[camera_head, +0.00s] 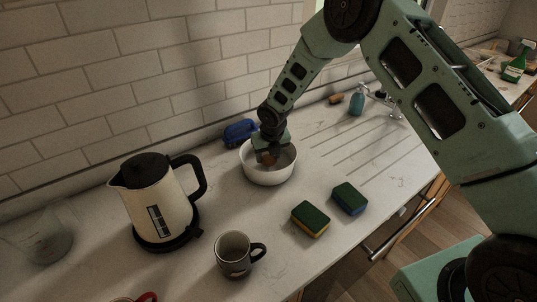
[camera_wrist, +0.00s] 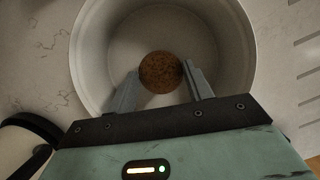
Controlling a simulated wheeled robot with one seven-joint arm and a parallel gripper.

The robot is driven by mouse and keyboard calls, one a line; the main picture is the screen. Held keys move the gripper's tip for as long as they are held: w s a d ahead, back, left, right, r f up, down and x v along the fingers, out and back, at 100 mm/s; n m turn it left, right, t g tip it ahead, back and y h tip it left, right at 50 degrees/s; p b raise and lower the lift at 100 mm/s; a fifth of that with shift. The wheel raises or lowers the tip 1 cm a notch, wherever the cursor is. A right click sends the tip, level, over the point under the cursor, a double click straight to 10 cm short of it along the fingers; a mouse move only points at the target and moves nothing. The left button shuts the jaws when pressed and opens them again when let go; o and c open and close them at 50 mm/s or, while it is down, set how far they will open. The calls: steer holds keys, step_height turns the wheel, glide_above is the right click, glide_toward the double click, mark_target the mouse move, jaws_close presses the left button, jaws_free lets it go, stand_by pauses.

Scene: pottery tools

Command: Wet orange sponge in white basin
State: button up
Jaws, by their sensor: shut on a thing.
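The white basin (camera_head: 269,177) stands on the counter near the back, to the right of the kettle. In the wrist view its rim (camera_wrist: 247,60) curves around my fingers. The round orange-brown sponge (camera_wrist: 161,72) shows between my fingertips, over the inside of the basin. My gripper (camera_wrist: 160,85) points down into the basin and is shut on the sponge. In the head view the sponge (camera_head: 268,158) is small and partly hidden by my gripper (camera_head: 267,152). I cannot tell whether the sponge touches the basin floor or any water.
A cream kettle (camera_head: 156,205) stands left of the basin, with a grey mug (camera_head: 234,256) in front. Two green-topped sponges, one yellow (camera_head: 311,219) and one blue (camera_head: 349,198), lie to the right. A blue object (camera_head: 240,131) sits behind the basin; a soap bottle (camera_head: 357,101) is farther right.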

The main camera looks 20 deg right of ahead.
steer(key=shift+f+b, duration=0.55)
steer(key=shift+f, duration=0.45)
steer(key=shift+r, duration=0.1)
stand_by(0.5)
step_height(320, 180, up, 10)
steer(key=p, duration=0.8)
steer(key=shift+r, duration=0.25)
stand_by(0.5)
stand_by(0.8)
